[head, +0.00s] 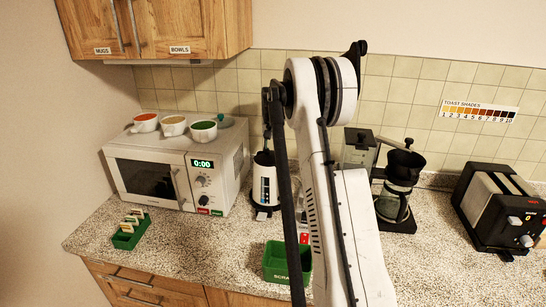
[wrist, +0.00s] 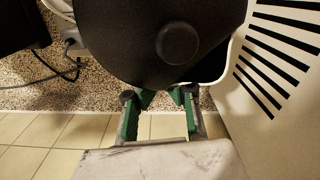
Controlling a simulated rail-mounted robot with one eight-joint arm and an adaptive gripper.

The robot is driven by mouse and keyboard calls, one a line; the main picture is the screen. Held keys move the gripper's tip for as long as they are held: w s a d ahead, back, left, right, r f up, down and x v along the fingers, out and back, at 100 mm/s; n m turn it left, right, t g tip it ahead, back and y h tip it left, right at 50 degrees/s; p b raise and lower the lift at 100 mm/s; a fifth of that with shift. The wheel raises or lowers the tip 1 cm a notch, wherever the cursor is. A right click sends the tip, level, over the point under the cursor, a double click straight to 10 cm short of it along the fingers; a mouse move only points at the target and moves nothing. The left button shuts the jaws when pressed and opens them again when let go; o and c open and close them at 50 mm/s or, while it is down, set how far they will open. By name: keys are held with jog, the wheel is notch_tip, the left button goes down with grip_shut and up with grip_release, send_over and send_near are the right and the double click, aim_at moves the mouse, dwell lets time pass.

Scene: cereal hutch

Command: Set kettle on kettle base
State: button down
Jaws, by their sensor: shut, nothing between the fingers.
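The kettle (head: 264,184) is white with a black top and stands upright on the counter, right of the microwave, partly behind my arm. Its round black lid with a knob (wrist: 177,43) fills the upper middle of the wrist view. I cannot make out the kettle base under it, nor whether the kettle sits on one. My gripper (wrist: 159,98) has green-padded fingers, which show just beyond the lid's edge on the wall side, their tips partly hidden by it. It is shut and holds nothing.
The microwave (head: 173,172) stands close left of the kettle; its slotted side (wrist: 270,60) shows in the wrist view. Cups sit on it. A coffee maker (head: 398,190), a toaster (head: 500,207) and a green scrap bin (head: 275,266) are to the right. Tiled wall (head: 215,80) is behind.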

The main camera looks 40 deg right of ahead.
notch_tip(320, 180, up, 10)
jog(key=w+d+b, duration=0.1)
jog(key=w+d, duration=0.1)
jog(key=shift+w+d+b, duration=0.3)
jog(key=shift+w+b, duration=0.05)
jog(key=shift+b, duration=0.05)
jog(key=shift+a, duration=0.1)
